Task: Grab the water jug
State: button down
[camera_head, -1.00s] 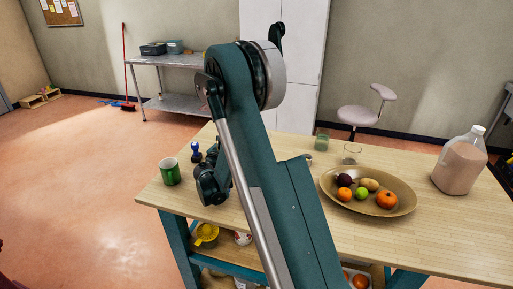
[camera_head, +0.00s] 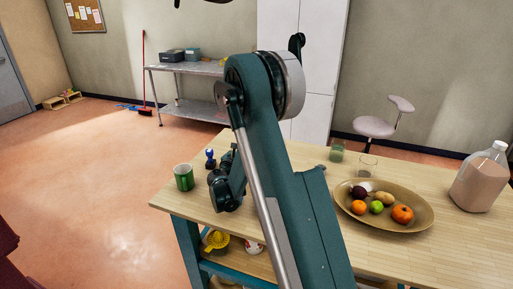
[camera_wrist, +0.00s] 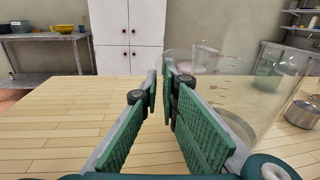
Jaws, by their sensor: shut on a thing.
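A large clear jug (camera_wrist: 250,85) with measuring marks stands at the right in the wrist view. It is see-through and partly covered by my right finger. My gripper (camera_wrist: 161,84) has its green ribbed fingers converging at the tips, with the jug's left edge at them. It is shut on the water jug, though the exact grip spot is hard to make out. A plastic jug (camera_head: 480,178) with a white cap and brownish contents stands at the table's right end, apart from my arm.
The wooden table (camera_head: 300,215) bears a fruit plate (camera_head: 425,208), a green glass (camera_head: 337,151), a clear glass (camera_head: 367,168) and a green mug (camera_head: 184,177). A metal pot (camera_wrist: 303,113) shows at the right in the wrist view. The table's middle is bare there.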

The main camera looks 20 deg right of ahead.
jog(key=shift+r, duration=0.15)
jog(key=shift+r+p, duration=1.05)
jog(key=shift+r, duration=3.7)
